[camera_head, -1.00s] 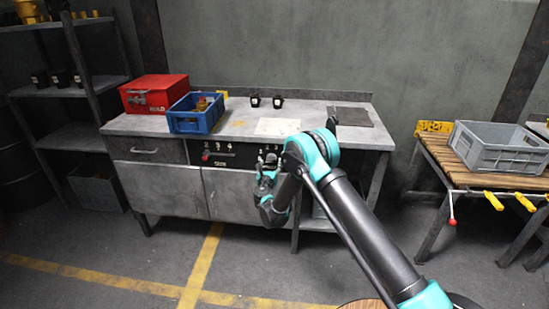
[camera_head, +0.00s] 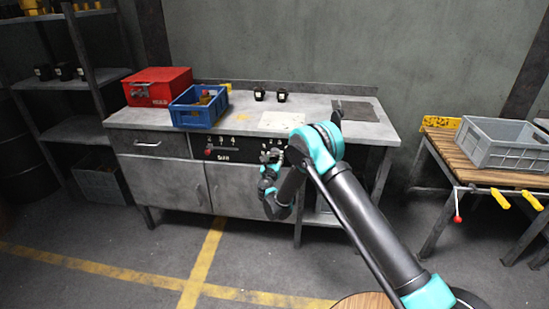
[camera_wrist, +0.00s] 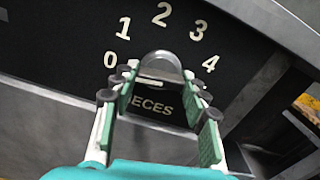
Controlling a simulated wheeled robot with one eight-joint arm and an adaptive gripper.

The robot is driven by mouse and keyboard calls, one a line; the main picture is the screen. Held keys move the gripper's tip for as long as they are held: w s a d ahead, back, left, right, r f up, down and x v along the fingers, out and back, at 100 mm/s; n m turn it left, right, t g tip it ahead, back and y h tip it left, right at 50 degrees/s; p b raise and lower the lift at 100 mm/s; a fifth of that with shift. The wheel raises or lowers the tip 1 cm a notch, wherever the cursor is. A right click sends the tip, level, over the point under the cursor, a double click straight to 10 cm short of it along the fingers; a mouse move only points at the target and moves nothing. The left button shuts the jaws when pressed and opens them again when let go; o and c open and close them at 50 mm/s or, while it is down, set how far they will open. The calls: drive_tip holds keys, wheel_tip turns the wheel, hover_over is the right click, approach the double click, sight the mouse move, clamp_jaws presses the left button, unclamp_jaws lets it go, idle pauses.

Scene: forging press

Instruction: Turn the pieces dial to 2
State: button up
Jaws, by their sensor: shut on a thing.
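The pieces dial (camera_wrist: 160,64) shows in the wrist view as a rounded grey knob on a black panel. Pale numbers 0 to 4 arc around it, with 2 at the top, and the word PIECES (camera_wrist: 152,106) is below. My gripper (camera_wrist: 158,84) has its green-padded fingers on either side of the knob, shut on it. The fingers hide part of the knob, and I cannot tell which number it points to. In the head view, my gripper (camera_head: 272,164) is at the right part of the bench's black panel and largely hides the dial.
A size control with a red knob (camera_head: 208,151) is left on the same panel. The workbench (camera_head: 240,122) carries a red box (camera_head: 158,87), a blue crate (camera_head: 199,108) and two small black objects. A grey crate (camera_head: 503,146) stands on a wooden table at right.

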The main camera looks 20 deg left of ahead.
drive_tip(key=shift+m, duration=0.3)
drive_tip(key=m, duration=0.3)
drive_tip(key=shift+m, duration=0.4)
drive_tip(key=m, duration=0.3)
drive_tip(key=shift+a+m, duration=0.1)
drive_tip(key=shift+m, duration=0.2)
drive_tip(key=m, duration=0.3)
drive_tip(key=shift+m, duration=0.3)
drive_tip(key=shift+s+m, duration=0.1)
drive_tip(key=shift+m, duration=2)
drive_tip(key=o, duration=1.2)
